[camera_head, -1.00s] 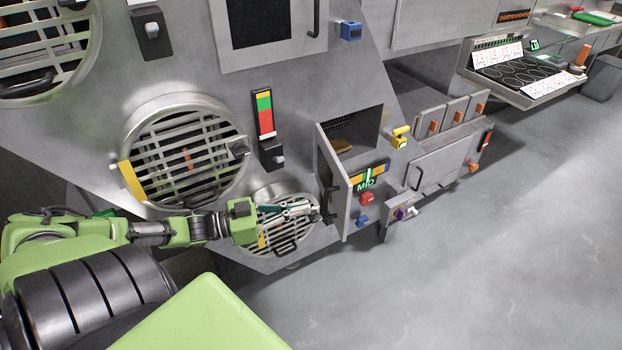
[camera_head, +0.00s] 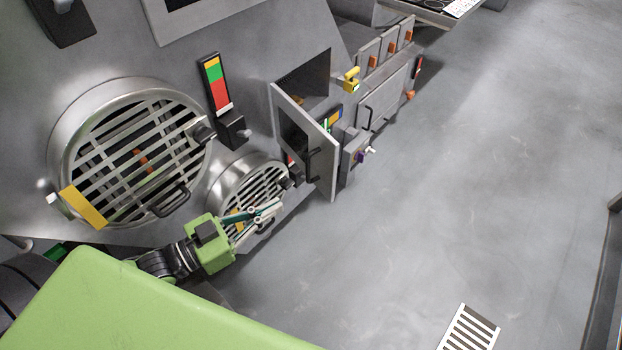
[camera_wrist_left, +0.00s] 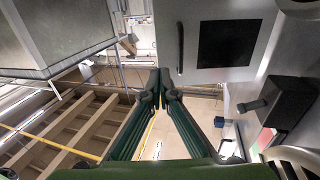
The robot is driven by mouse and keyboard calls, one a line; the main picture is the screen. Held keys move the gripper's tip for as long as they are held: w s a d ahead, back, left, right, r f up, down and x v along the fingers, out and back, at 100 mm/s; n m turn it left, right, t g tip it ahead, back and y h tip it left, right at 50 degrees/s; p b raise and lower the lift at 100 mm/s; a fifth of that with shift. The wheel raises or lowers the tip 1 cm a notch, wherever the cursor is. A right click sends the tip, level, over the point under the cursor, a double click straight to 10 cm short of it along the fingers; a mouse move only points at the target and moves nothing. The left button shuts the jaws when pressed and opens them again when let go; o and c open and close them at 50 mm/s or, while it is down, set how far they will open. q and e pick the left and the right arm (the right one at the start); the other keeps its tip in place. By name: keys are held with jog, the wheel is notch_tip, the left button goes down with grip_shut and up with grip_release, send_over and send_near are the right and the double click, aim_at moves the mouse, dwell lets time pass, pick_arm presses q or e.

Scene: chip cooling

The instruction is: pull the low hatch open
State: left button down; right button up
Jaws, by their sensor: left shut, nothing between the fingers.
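The low hatch (camera_head: 218,187) is a small round metal grille with a thick rim, low on the sloped machine face. It looks shut. My left gripper (camera_head: 275,207) is in front of its lower part, shut and empty, and hides part of the grille. The hatch's dark handle shows only in part behind the fingers; I cannot tell if they touch it. In the left wrist view the closed fingers (camera_wrist_left: 159,82) point away from the camera with nothing between them. My right gripper is not in view.
A larger round grille hatch (camera_head: 130,150) with a yellow tab sits up-left. A square metal door (camera_head: 318,160) stands open just right of the low hatch, jutting outward. The grey floor (camera_head: 430,200) at right is clear, with a floor grate (camera_head: 470,328) near the bottom.

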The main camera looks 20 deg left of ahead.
aim_at(330, 176)
pick_arm(q)
jog(key=b+x, duration=0.2)
jog(key=x, duration=1)
jog(key=shift+w+d, duration=0.2)
jog(key=shift+w, duration=0.15)
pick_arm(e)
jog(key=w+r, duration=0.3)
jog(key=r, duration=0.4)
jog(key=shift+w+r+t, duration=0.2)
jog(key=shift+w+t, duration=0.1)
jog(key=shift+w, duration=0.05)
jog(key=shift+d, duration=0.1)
